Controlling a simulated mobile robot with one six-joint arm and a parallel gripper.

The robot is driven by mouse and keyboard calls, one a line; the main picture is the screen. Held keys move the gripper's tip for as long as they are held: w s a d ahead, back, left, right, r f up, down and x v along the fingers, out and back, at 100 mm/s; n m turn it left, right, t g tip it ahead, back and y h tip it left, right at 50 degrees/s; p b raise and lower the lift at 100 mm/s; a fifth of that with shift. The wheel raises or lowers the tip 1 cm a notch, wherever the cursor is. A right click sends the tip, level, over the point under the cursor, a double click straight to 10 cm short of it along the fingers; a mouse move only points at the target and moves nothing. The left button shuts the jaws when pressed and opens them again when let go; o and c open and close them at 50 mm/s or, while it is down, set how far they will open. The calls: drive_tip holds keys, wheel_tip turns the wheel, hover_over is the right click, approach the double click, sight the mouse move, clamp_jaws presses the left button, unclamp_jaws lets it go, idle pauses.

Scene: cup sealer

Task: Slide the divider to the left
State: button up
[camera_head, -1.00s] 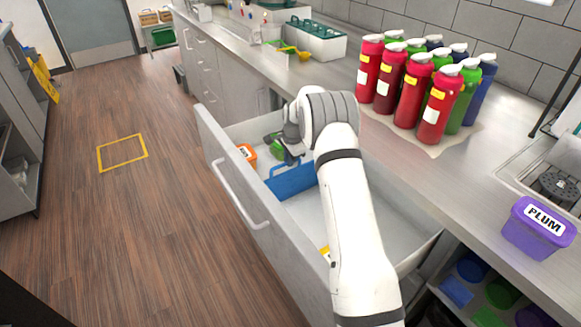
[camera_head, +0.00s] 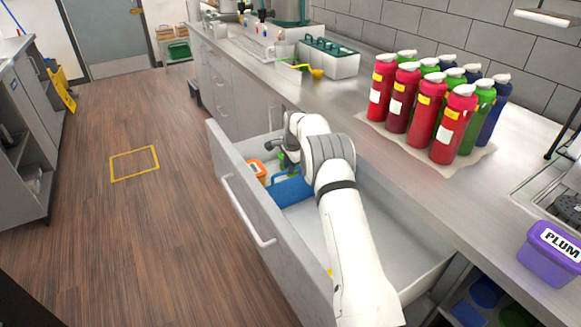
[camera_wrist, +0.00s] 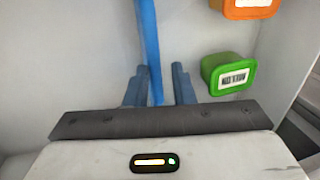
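The blue divider (camera_head: 290,192) stands upright across the open drawer (camera_head: 262,212), partly hidden by my arm in the head view. In the wrist view the divider (camera_wrist: 149,45) runs down between the two fingers of my gripper (camera_wrist: 160,78). The fingers are apart. The divider is close to the left finger, and a gap shows between it and the right finger. I cannot tell whether the left finger touches it. In the head view the fingertips are mostly hidden behind my arm.
An orange tub (camera_wrist: 245,6) and a green tub (camera_wrist: 228,73) with a white label lie right of the divider in the wrist view. Several bottles (camera_head: 430,105) and a purple PLUM tub (camera_head: 550,254) stand on the counter (camera_head: 395,165). The drawer floor nearer the head camera looks mostly clear.

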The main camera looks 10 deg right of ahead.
drive_tip(key=o, duration=0.3)
drive_tip(key=v, duration=0.7)
drive_tip(key=shift+r+b, duration=0.35)
drive_tip(key=shift+b, duration=0.1)
drive_tip(key=s+d+r+n, duration=0.1)
drive_tip(key=s+r+n, duration=0.3)
drive_tip(key=s+r, duration=0.65)
drive_tip(key=s+d+r+n, duration=0.1)
drive_tip(key=s+r+n, duration=0.2)
drive_tip(key=s+r, duration=0.75)
drive_tip(key=s+f+n, duration=0.3)
drive_tip(key=s, duration=1.2)
drive_tip(key=s+f+n, duration=0.3)
drive_tip(key=s, duration=1.2)
drive_tip(key=shift+s+d+f+n+h, duration=0.2)
drive_tip(key=shift+d+f+n+h, duration=0.1)
drive_tip(key=shift+d+f+h, duration=0.1)
